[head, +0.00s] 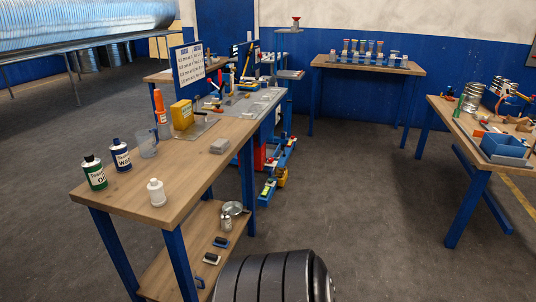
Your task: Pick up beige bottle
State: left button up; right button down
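A small pale, off-white to beige bottle (157,194) stands upright on the wooden workbench (185,187), close to its front right edge. A green and white bottle labelled as oil (94,173) and a dark blue and white bottle (121,155) stand to its left and behind it. Neither of my grippers shows in the head view, so nothing is seen touching the bottle.
A clear jug (147,143), a yellow box (182,115) and an orange bottle (161,112) stand farther back on the bench. A lower shelf (180,262) holds small items. A second table (497,146) stands at right.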

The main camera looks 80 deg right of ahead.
aim_at(226, 217)
jog(key=z, duration=2.35)
jog(key=i+l+u, duration=0.2)
jog(key=i+l, duration=1)
jog(key=i, duration=0.05)
